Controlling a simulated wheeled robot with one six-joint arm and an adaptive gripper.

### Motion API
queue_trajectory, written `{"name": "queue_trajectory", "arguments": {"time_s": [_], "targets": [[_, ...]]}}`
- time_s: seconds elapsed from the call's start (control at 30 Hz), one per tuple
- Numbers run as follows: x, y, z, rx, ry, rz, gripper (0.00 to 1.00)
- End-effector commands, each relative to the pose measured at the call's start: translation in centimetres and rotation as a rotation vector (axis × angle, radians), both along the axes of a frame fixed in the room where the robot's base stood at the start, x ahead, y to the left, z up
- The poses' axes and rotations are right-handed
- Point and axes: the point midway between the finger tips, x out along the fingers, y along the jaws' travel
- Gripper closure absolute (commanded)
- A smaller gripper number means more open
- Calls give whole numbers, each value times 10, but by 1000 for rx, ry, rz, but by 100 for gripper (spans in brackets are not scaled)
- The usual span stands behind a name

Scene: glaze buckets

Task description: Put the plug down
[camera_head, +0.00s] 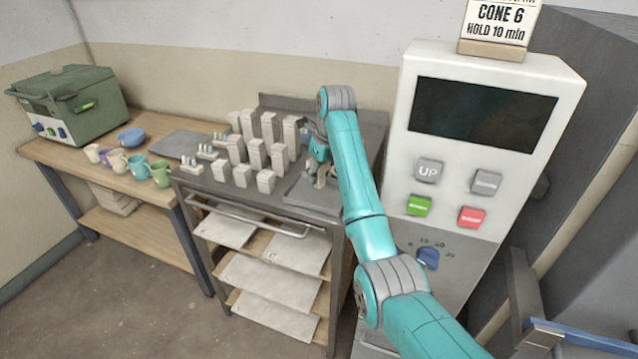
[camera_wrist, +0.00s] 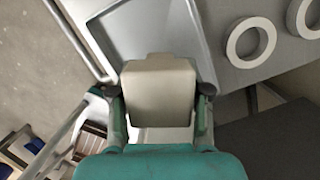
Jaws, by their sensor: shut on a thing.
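The plug (camera_wrist: 160,92) is a pale beige block with bevelled corners, in the middle of the wrist view. My gripper (camera_wrist: 161,93) is shut on it, one dark fingertip pressed on each side. Below and beyond it lies a grey metal tray (camera_wrist: 135,18) with a raised rim; I cannot tell whether the plug touches it. In the head view my gripper (camera_head: 320,170) is low over the right part of the metal cart top, above the tray (camera_head: 303,194). There the arm and fingers mostly hide the plug.
Several beige kiln posts (camera_head: 256,154) stand just left of my gripper. A white controller cabinet (camera_head: 480,150) stands close on the right. Two pale rings (camera_wrist: 250,42) lie right of the tray. Mugs (camera_head: 161,174) and a green box (camera_head: 70,100) are on the wooden table.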

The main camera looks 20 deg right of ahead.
Motion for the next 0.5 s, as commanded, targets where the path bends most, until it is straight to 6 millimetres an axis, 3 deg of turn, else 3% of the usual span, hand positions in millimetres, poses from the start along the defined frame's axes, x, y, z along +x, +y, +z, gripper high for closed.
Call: {"name": "queue_trajectory", "arguments": {"time_s": [0.23,0.47,0.5], "targets": [[0,0,-30,0,2,0,96],[0,0,-35,0,0,1,96],[0,0,-36,-1,1,1,48]]}}
